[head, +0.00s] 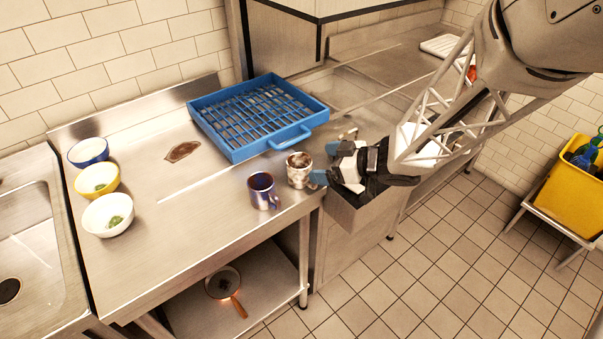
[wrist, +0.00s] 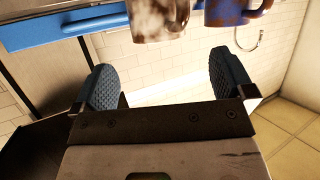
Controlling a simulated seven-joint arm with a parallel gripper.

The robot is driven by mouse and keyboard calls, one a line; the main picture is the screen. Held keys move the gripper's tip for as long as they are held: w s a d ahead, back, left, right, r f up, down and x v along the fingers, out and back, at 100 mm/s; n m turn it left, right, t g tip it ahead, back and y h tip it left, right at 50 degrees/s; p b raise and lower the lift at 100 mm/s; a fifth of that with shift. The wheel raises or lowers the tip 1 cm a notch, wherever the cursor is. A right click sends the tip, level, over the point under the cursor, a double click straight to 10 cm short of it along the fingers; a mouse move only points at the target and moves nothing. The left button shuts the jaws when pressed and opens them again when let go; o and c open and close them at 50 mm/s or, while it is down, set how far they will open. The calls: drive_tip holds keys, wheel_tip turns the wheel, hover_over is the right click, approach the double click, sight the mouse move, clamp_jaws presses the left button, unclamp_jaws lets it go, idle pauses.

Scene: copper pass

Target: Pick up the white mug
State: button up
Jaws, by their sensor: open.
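The white mug (head: 299,170), mottled with brown stains, stands on the steel counter near its right end. In the wrist view the white mug (wrist: 157,20) shows at the top edge, partly cut off, ahead of the gap between my fingers. My gripper (head: 324,164) is open and empty, just right of the white mug in the head view; any contact cannot be told. Both blue finger pads of my gripper (wrist: 166,82) are spread wide in the wrist view.
A dark blue mug (head: 262,191) stands close by on the left; it also shows in the wrist view (wrist: 236,10). A blue rack (head: 236,150) lies behind the mugs. Several bowls (head: 108,228) stand at the left. A pan (head: 222,284) is on the lower shelf.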

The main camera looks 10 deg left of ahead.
sight(289, 161)
drive_tip(key=shift+w+a+f, duration=0.2)
drive_tip(key=shift+a+f, duration=0.1)
drive_tip(key=shift+a, duration=0.35)
drive_tip(key=shift+x, duration=2.65)
drive_tip(key=shift+w+r, duration=0.1)
drive_tip(key=c, duration=1.1)
drive_tip(key=shift+r, duration=0.15)
drive_tip(key=s+d+r, duration=0.1)
drive_tip(key=s+d, duration=0.1)
drive_tip(key=s, duration=0.3)
drive_tip(key=s+d+r, duration=0.2)
drive_tip(key=s, duration=0.2)
drive_tip(key=s+d+r, duration=0.1)
drive_tip(key=s+d, duration=0.1)
drive_tip(key=s, duration=0.3)
drive_tip(key=shift+s+d+r, duration=0.3)
drive_tip(key=shift+d+r, duration=0.05)
